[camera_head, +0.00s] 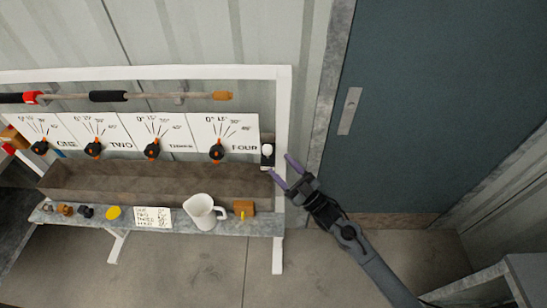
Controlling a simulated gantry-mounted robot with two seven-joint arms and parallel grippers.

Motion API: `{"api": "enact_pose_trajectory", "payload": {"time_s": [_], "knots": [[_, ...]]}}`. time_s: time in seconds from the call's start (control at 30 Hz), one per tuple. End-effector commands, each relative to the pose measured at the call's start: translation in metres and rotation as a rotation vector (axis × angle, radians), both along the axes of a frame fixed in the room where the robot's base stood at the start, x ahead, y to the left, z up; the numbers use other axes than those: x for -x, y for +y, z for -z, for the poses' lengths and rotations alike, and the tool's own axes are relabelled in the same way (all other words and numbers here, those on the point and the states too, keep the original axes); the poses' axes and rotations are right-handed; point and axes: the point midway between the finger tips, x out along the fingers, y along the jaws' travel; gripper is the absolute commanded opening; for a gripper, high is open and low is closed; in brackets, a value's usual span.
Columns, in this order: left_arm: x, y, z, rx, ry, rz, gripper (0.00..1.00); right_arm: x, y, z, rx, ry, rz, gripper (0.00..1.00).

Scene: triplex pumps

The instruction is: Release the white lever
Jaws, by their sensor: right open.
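The white lever (267,150) sits on a small dark mount at the right end of the panel row, beside the white frame post. My right gripper (282,168) reaches in from the lower right. Its two purple fingers are spread apart, with nothing visible between them. The fingertips are close to the lever, just right of and below it in the picture; I cannot tell whether they touch it. My left gripper is not in view.
Dial panels with black-and-orange knobs (216,151) line the white frame (284,100). A shelf below holds a white pitcher (201,212), a yellow disc (113,212), a note card (153,217) and a brown block (243,208). A blue-grey door (440,110) stands right.

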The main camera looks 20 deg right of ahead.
Motion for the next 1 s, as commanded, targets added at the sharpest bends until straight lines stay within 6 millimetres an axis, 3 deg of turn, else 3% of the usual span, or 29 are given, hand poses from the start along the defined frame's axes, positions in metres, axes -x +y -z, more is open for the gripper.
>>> {"api": "enact_pose_trajectory", "payload": {"time_s": [0.3, 0.83, 1.0], "knots": [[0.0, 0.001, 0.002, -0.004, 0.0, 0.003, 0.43, 0.026, -0.014, 0.015, 0.0, -0.001, 0.0, 0.56], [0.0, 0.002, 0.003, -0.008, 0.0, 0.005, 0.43, 0.029, -0.015, 0.018, 0.0, 0.001, 0.0, 0.56], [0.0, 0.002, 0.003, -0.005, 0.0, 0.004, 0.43, 0.042, -0.013, 0.041, -0.006, 0.045, -0.001, 0.56]]}}
